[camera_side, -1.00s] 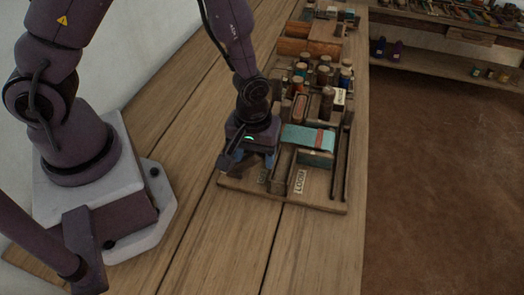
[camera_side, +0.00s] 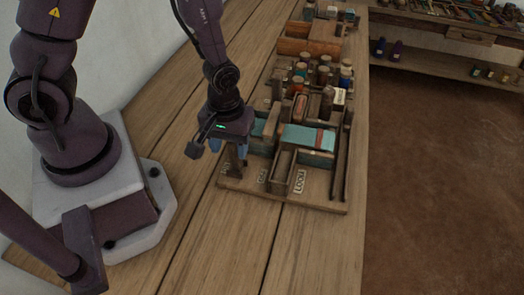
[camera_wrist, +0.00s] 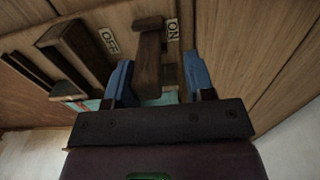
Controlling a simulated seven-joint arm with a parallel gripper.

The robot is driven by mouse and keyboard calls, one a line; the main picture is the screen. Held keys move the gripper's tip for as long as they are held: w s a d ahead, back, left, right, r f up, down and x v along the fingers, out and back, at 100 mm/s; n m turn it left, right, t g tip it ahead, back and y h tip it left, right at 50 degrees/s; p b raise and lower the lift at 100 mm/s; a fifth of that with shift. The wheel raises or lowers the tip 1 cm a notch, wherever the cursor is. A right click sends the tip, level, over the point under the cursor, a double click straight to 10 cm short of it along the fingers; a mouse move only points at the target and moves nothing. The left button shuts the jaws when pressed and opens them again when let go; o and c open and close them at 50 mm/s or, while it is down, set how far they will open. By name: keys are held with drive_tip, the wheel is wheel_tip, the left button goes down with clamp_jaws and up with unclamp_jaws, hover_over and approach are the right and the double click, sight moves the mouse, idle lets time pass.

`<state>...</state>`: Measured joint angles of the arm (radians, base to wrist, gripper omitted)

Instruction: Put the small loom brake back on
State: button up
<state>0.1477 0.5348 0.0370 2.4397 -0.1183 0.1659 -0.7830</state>
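The brake lever (camera_wrist: 148,60) is a dark brown wooden bar. In the wrist view it stands beside the ON label (camera_wrist: 172,30), with the OFF label (camera_wrist: 109,40) to its left. My gripper (camera_wrist: 158,75) has one blue finger on each side of the lever. The fingers are apart, with a clear gap on the right and a narrower one on the left. In the side view my gripper (camera_side: 229,148) is over the left end of the wooden board (camera_side: 320,206), with the lever (camera_side: 233,158) partly hidden between its fingers. Contact with the lever cannot be told.
The LOCK label (camera_side: 300,181) is right of OFF (camera_side: 262,176), by an upright wooden slot. A teal cloth-covered block (camera_side: 308,137) and several bottles (camera_side: 322,76) stand behind.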

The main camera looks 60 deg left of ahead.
idle(0.4)
drive_tip(key=shift+w+d, duration=0.2)
drive_tip(key=shift+w, duration=0.05)
drive_tip(key=shift+o, duration=0.8)
drive_tip(key=shift+r, duration=3.25)
